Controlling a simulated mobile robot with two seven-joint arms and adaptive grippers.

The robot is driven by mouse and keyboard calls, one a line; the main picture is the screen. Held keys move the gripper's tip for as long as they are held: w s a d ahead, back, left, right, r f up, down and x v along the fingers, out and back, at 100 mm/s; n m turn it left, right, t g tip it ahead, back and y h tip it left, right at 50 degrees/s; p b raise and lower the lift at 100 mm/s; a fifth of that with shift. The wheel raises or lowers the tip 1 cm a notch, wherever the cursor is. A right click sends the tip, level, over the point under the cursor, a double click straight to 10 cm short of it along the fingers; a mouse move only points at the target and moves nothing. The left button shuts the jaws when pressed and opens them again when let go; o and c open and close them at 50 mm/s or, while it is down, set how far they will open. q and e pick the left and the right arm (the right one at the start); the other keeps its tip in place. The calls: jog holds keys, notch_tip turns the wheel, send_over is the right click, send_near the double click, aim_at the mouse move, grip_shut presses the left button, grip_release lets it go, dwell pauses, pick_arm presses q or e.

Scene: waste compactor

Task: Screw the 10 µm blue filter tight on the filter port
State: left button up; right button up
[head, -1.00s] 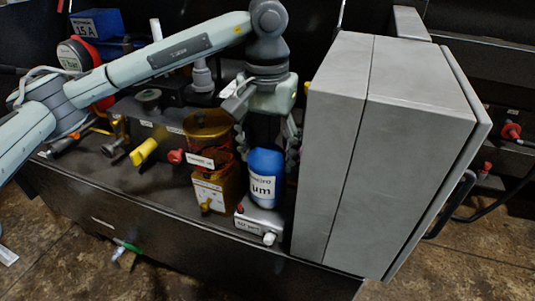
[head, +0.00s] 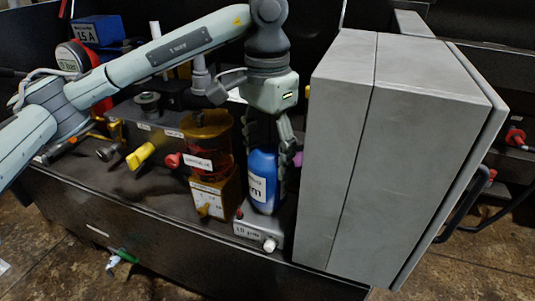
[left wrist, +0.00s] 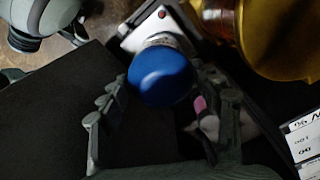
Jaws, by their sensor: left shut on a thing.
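The blue filter (head: 263,178) stands upright on the grey filter port block (head: 258,234), whose front has a label and a white knob. Its white label is turned to the left side. My left gripper (head: 265,152) comes down from above and is shut on the filter's upper part, with fingers on both sides. In the left wrist view the filter's round blue top (left wrist: 160,75) lies between the fingers, and the port block (left wrist: 152,28) shows behind it. The thread between filter and port is hidden.
A large grey cabinet (head: 400,150) stands close on the right of the filter. An amber bowl unit (head: 208,150) stands close on the left. Yellow (head: 141,155) and red (head: 172,160) knobs are farther left. The bench's front edge runs just before the port.

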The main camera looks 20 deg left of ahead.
pick_arm(q)
jog(key=shift+w+f+m+b, duration=0.15)
jog(key=shift+m+b, duration=0.55)
jog(key=shift+m, duration=0.4)
jog(key=shift+m+b, duration=0.45)
jog(key=shift+m, duration=0.55)
jog(key=shift+r+m, duration=0.2)
jog(key=shift+m, duration=0.2)
jog(key=o, duration=1.4)
jog(key=shift+c, duration=0.2)
jog(key=shift+c, duration=0.5)
